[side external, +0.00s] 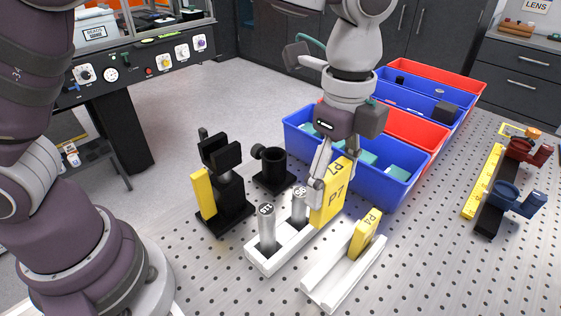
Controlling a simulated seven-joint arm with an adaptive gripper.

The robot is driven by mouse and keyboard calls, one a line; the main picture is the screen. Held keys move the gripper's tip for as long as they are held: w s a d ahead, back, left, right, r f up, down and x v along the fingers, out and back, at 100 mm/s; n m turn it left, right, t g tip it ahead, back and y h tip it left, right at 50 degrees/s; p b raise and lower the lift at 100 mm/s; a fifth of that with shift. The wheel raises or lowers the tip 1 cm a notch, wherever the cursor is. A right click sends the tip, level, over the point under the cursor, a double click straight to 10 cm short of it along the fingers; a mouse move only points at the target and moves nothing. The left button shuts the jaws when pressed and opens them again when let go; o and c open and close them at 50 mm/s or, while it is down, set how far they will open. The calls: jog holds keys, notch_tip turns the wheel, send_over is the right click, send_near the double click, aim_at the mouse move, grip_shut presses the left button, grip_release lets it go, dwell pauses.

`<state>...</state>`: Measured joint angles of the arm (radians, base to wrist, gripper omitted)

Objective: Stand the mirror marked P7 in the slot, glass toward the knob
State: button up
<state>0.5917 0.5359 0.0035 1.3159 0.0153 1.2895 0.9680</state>
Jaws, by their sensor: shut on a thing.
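The yellow mirror marked P7 (335,198) is upright, its printed yellow face toward the camera; its glass is not visible. My gripper (319,190) is shut on its left edge. The mirror is just behind the right end of a white holder with two grey cylinders (267,228); I cannot tell whether it touches anything below. A white grooved rail (328,277) in front holds a smaller yellow plate (362,236) with a label that looks like P4. A black post (272,170) with a round knob (257,151) stands behind. Which slot is meant is unclear.
A black mount (228,190) with a yellow plate (203,195) stands left. Blue (375,185) and red (415,135) bins lie close behind my gripper. A yellow and black rail (483,185) with coloured fixtures is at the right. The perforated table's right front (445,270) is clear.

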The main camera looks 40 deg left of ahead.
jog(key=s+a+r, duration=0.1)
jog(key=a+r, duration=0.3)
jog(key=a, duration=0.5)
jog(key=s+a+r, duration=0.2)
jog(key=a+r, duration=0.3)
jog(key=a, duration=0.4)
jog(key=f, duration=0.8)
jog(key=shift+w+a, duration=0.1)
jog(key=shift+a, duration=0.2)
jog(key=shift+f, duration=0.15)
jog(key=o, duration=1.2)
